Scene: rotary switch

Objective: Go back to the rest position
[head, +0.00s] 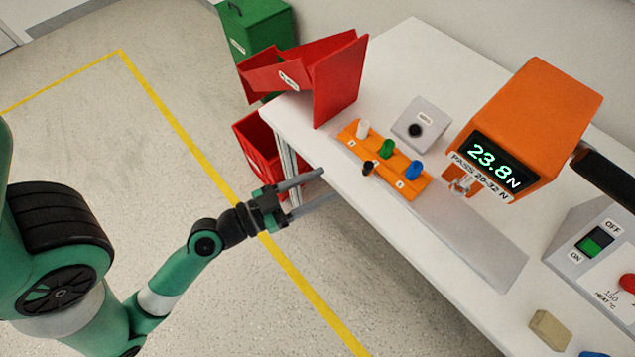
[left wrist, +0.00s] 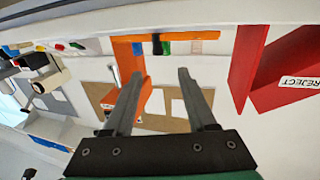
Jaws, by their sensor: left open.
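My left gripper (head: 318,184) is open and empty, off the near edge of the white table (head: 430,60) in the head view. Its two grey fingers point toward the table. In the left wrist view the fingers of the gripper (left wrist: 157,88) are spread apart with nothing between them. An orange rack (head: 405,189) on the table holds a white, a green and a blue piece and a small dark one. My right gripper does not show in either view.
An orange tester (head: 545,115) reading 23.8 N stands on the table. Red reject bins (head: 335,80) stand at its left end, with a green bin (head: 255,35) behind. A switch box (head: 590,245) and a tan block (head: 550,328) are at the right.

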